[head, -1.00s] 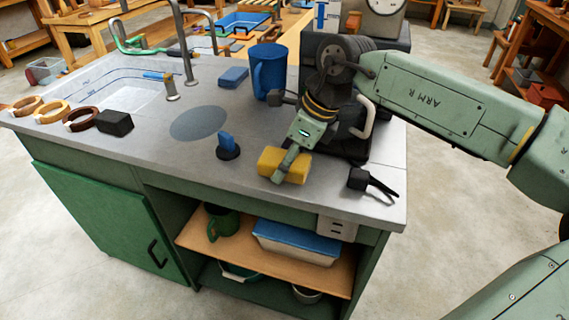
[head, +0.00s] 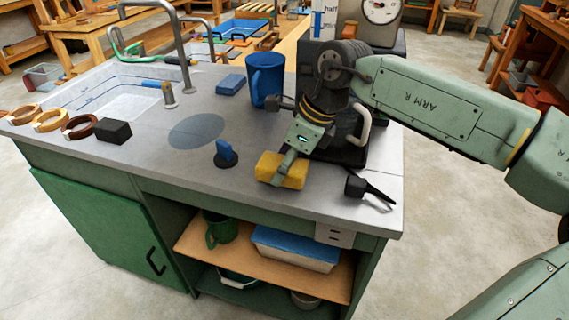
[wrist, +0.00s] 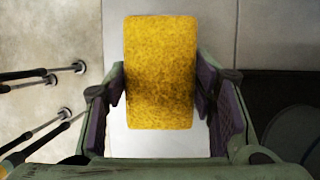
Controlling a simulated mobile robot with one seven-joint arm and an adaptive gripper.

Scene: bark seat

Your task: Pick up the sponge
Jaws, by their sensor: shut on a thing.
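The yellow sponge (head: 294,175) is at the front right part of the grey counter, in front of the dark machine. My gripper (head: 284,166) reaches down onto it from above and is shut on it. In the wrist view the sponge (wrist: 160,70) lies between the two fingers, with a finger against each long side. The gripper also shows in the wrist view (wrist: 163,108). The sponge's underside is hidden, so I cannot tell whether it touches the counter.
A black-handled tool (head: 366,187) lies right of the sponge. A small blue-handled thing (head: 226,153) stands to its left. A blue mug (head: 266,78) and a blue block (head: 230,85) are behind. The dark machine (head: 345,148) is close behind my gripper. The counter's front edge is near.

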